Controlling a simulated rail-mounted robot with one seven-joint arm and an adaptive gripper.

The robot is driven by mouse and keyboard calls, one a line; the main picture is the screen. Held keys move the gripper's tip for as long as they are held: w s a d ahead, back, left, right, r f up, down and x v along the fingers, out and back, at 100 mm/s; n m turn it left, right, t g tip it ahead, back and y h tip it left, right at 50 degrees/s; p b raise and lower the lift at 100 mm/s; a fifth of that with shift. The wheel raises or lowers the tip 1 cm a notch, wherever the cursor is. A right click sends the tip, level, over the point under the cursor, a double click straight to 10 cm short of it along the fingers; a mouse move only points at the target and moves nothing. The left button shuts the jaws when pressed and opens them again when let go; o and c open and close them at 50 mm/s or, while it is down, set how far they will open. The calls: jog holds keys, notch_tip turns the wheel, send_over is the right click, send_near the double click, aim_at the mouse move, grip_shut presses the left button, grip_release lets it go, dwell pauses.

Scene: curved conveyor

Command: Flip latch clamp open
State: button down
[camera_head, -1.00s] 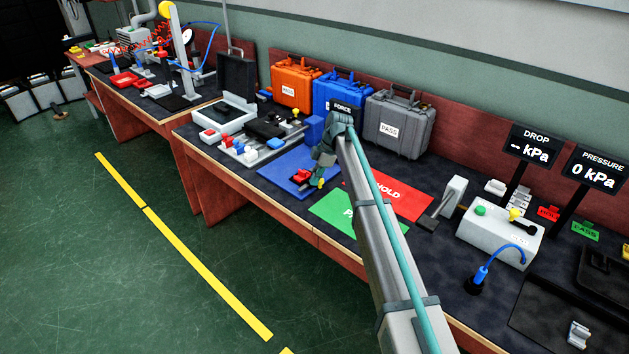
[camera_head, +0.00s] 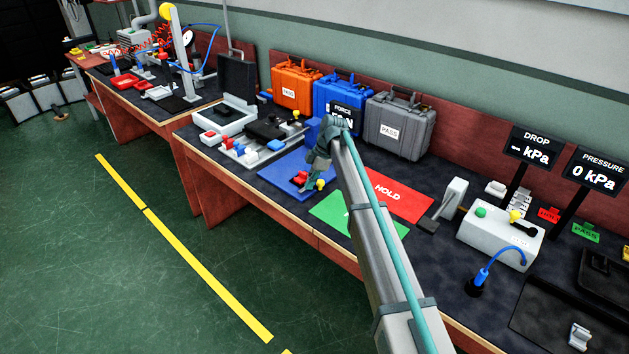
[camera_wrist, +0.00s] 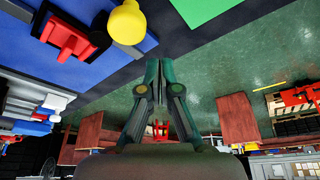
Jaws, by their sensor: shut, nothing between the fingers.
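A red piece on a dark base (camera_wrist: 72,33) lies on the blue mat (camera_head: 275,177), likely the latch clamp. It shows in the head view as a small red shape (camera_head: 299,177). A yellow ball knob (camera_wrist: 126,22) stands close to it in the wrist view and shows beside my fingers in the head view (camera_head: 320,184). Contact with the knob cannot be made out. My arm hides part of the mat's right side.
A green mat (camera_head: 330,207) and a red HOLD mat (camera_head: 405,202) lie right of the blue mat. Grey (camera_head: 400,118), blue (camera_head: 335,92) and orange (camera_head: 292,85) cases stand behind. The bench front edge is close.

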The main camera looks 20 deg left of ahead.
notch_tip(320, 180, up, 10)
jog(key=w+b, duration=0.1)
jog(key=shift+w+d+f+b, duration=0.25)
jog(key=shift+w+d+b, duration=0.05)
jog(key=shift+w+d, duration=0.1)
